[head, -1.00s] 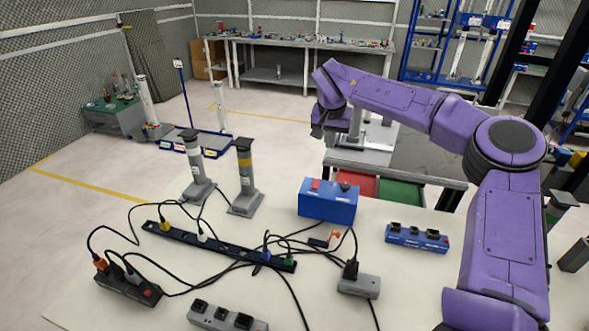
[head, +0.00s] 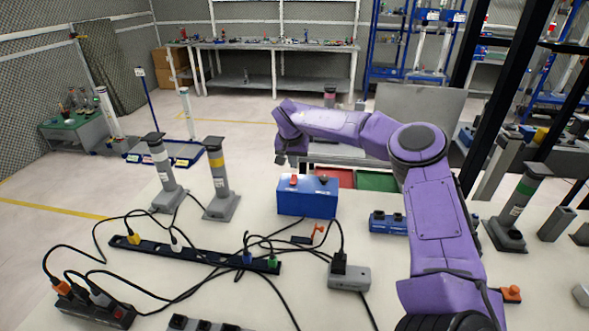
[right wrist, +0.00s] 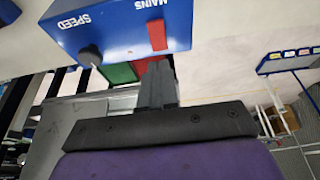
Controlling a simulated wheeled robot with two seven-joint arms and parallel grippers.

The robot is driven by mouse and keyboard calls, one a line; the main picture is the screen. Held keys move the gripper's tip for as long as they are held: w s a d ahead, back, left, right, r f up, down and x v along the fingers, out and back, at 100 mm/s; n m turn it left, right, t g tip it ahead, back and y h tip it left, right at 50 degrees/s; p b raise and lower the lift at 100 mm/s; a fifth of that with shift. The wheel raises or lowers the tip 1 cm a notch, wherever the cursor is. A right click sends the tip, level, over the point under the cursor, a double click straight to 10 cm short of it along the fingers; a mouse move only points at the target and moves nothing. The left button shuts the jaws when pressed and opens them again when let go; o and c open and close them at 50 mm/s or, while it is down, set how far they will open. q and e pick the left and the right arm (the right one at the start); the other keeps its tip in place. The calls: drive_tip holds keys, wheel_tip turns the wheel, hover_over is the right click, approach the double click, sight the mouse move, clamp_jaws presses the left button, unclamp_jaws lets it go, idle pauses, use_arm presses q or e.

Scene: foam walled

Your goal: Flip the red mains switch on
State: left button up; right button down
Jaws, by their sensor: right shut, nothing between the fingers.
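The blue box (head: 306,203) stands on the pale table, with a red mains switch (head: 293,180) on its left part and a dark knob (head: 323,179) to the right. In the right wrist view the red switch (right wrist: 157,35) sits by the word MAINS, and the knob (right wrist: 90,56) by SPEED. My right gripper (head: 281,160) is just above and behind the box's left part. In the right wrist view its shut, empty fingertips (right wrist: 159,64) point at the switch with a small visible gap. Which way the switch is set is unclear. My left gripper is not in view.
A black power strip (head: 190,252) and tangled cables lie left of and in front of the box. Two grey posts (head: 165,175) (head: 219,182) stand to the left. A small blue socket block (head: 388,222) and a grey adapter (head: 349,276) are nearby.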

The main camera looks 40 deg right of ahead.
sight(295, 176)
drive_tip(key=x, duration=0.3)
drive_tip(key=shift+a+f+p, duration=0.1)
drive_tip(key=shift+a+p, duration=0.05)
drive_tip(key=shift+p, duration=0.15)
drive_tip(key=shift+s+f, duration=0.2)
drive_tip(key=shift+f, duration=0.3)
drive_tip(key=shift+w+f, duration=0.1)
drive_tip(key=shift+f, duration=0.05)
